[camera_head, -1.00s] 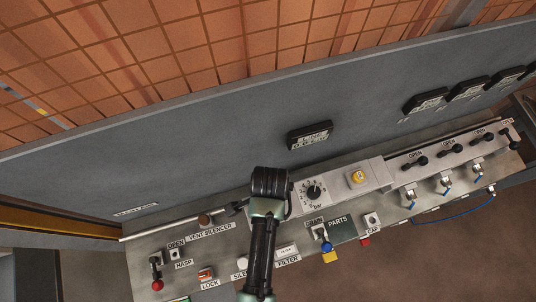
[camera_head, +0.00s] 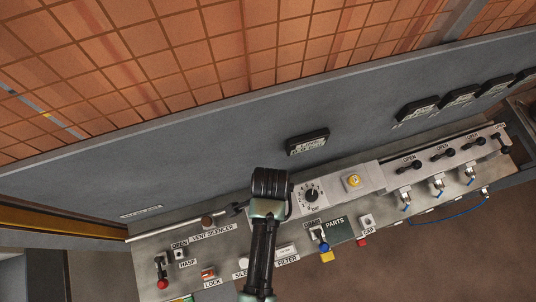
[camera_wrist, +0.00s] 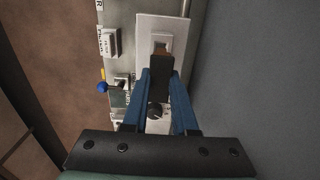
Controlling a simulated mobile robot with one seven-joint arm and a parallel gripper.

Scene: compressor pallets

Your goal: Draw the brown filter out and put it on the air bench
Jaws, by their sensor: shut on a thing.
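My gripper (camera_wrist: 160,72) has blue fingers and is shut on a dark block (camera_wrist: 160,80) in the wrist view. A brown patch, seemingly the brown filter (camera_wrist: 163,46), shows in a slot of a pale panel just past the fingertips. I cannot tell whether the dark block is part of the filter or how far out it sits. In the head view my dark wrist (camera_head: 270,184) covers this spot and hides the fingers. The grey air bench (camera_head: 232,245) runs across the head view with labels and fittings along it.
A dial knob (camera_head: 312,194) and a yellow button (camera_head: 353,181) stand right of my arm. The blue-knobbed drain valve (camera_head: 323,247) is beside the green PARTS plate (camera_head: 335,230). A red-tipped lever (camera_head: 162,282) is at left. A grey wall (camera_head: 200,155) rises behind.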

